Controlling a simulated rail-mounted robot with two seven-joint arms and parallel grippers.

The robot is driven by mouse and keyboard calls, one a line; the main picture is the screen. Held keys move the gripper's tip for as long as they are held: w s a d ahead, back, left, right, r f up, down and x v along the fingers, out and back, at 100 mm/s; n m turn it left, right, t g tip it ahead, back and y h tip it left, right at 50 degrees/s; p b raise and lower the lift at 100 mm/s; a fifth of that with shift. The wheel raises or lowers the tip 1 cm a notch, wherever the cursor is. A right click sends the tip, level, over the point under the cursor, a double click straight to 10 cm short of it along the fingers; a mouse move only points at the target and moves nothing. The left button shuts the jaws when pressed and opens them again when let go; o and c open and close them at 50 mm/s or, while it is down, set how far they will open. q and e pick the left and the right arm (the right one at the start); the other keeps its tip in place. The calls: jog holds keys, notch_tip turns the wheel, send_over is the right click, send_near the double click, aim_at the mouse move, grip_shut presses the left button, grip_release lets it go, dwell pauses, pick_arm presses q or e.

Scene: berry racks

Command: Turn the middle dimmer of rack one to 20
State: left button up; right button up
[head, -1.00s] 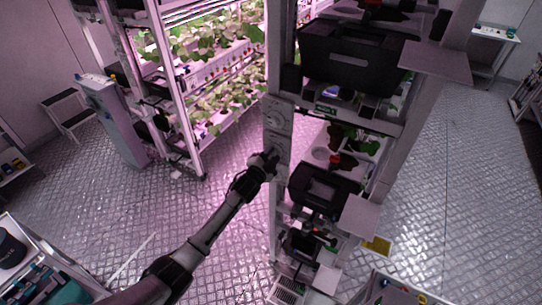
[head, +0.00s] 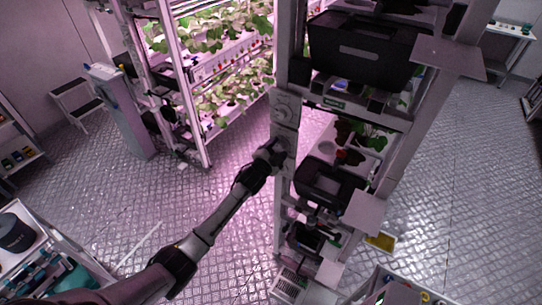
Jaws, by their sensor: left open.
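A grey panel with round dimmers (head: 283,109) runs down the near upright of the rack (head: 283,60) in the middle of the head view. My left gripper (head: 277,150) is at the lower part of this panel, over or right beside a dimmer there. Its jaws are open, but the fingertips are small and dark, and they hide that dimmer. I cannot tell whether they touch it. The dimmer's scale and setting are too small to read. My right gripper is not in view.
Black crates (head: 364,52) and a lower black crate (head: 331,184) sit in the rack beside the panel. A lit plant rack (head: 205,130) stands behind at the left. A cart (head: 48,240) is at the lower left. The metal floor (head: 450,200) is clear at the right.

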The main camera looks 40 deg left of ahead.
pick_arm(q)
jog(key=s+d+b, duration=0.1)
jog(key=s+d, duration=0.1)
jog(key=s, duration=1.1)
jog(key=shift+s+d+b, duration=0.15)
jog(key=shift+s+b, duration=0.05)
jog(key=shift+b, duration=0.15)
notch_tip(320, 180, down, 4)
jog(key=s+a+n+g+y, duration=0.2)
jog(key=s+n+g, duration=0.1)
jog(key=n+g, duration=0.2)
jog(key=s+d+g+h+p, duration=0.1)
jog(key=s+d+g+p, duration=0.2)
jog(key=s+d, duration=0.3)
jog(key=s+d+r+n+g+h+p, duration=0.1)
jog(key=s+d+g+h+p, duration=0.1)
jog(key=s+d, duration=0.5)
jog(key=s+d+g+h+p, duration=0.2)
jog(key=s+d+g+p, duration=0.2)
jog(key=s, duration=1.2)
jog(key=d+p, duration=0.1)
jog(key=d, duration=0.2)
jog(key=shift+s+r+n, duration=0.15)
jog(key=shift+r+n, duration=0.25)
